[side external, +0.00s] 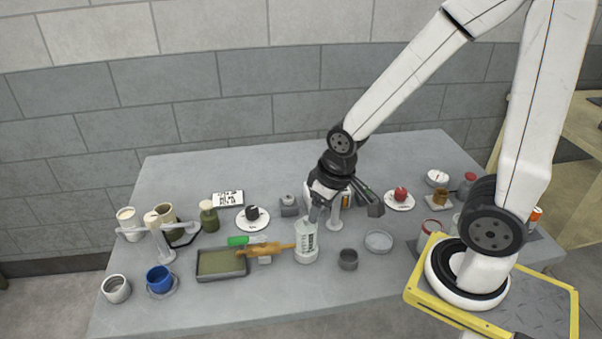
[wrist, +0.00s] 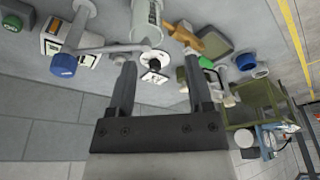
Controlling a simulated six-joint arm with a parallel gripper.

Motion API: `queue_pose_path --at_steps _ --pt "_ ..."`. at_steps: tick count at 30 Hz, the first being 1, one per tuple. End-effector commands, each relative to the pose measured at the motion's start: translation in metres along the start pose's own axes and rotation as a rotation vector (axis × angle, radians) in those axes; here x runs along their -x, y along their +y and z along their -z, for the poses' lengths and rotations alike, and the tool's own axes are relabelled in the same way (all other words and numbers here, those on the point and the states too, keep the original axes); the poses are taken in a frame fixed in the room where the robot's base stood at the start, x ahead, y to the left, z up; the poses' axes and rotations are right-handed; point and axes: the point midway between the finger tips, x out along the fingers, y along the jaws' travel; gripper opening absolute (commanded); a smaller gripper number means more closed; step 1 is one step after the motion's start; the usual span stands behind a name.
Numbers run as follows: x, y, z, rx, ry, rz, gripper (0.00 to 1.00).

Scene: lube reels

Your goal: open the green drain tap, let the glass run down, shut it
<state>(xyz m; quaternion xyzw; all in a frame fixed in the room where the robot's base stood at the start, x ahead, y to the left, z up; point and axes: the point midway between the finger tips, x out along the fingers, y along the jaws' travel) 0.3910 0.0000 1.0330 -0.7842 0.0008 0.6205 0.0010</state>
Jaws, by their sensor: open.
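The sight glass (side external: 306,239) is a pale cylinder with dark graduations, standing at the front middle of the table; its liquid level is too small to tell. A brass tap body (side external: 268,248) sticks out to its left, with a green handle (side external: 238,241) beside it, above a tray. My gripper (side external: 317,212) is open and empty, pointing down close by the top of the glass. In the wrist view the glass (wrist: 148,22) shows beyond the fingertips (wrist: 160,54), with the brass tap (wrist: 184,38) by the right finger and the green handle (wrist: 206,62) past it.
An olive-filled tray (side external: 222,263) lies below the tap. A blue cup (side external: 160,280) is at the left front. A blue-capped fitting (wrist: 63,65) shows left in the wrist view.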

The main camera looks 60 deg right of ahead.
Motion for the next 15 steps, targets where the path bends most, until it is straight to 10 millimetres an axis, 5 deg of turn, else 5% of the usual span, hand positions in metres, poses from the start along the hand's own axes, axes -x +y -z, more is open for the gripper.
queue_pose_path --at_steps 5,11,15 --pt "0.0 0.0 0.0 0.002 0.0 0.0 0.66" --pt "0.0 0.0 0.003 -0.004 -0.003 0.0 0.05" --pt "0.0 -0.001 0.011 -0.028 -0.013 0.002 0.0"
